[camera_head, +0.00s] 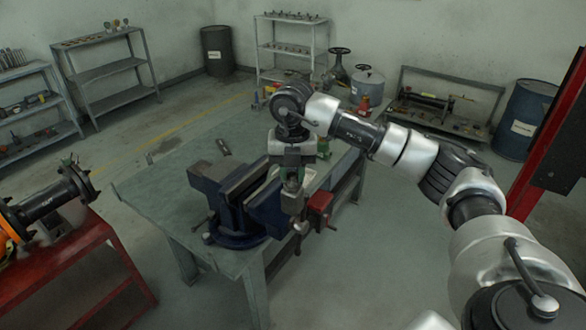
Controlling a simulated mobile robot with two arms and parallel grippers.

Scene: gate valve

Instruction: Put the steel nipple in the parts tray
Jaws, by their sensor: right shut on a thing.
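My right gripper (293,188) points down at the front right edge of the workbench, close beside the jaws of the blue vise (240,207). It is shut on a small grey metal piece, apparently the steel nipple, which the fingers mostly hide. I cannot tell whether the piece touches the vise. I cannot make out the parts tray for certain. A small red block or box (320,203) shows just right of the gripper. My left gripper is not in view.
The green-grey workbench (160,188) has free room left of and behind the vise. A small dark item (223,147) lies on it. A red stand (75,262) with a black flanged pipe (45,207) is at the left. Shelves and drums stand along the back wall.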

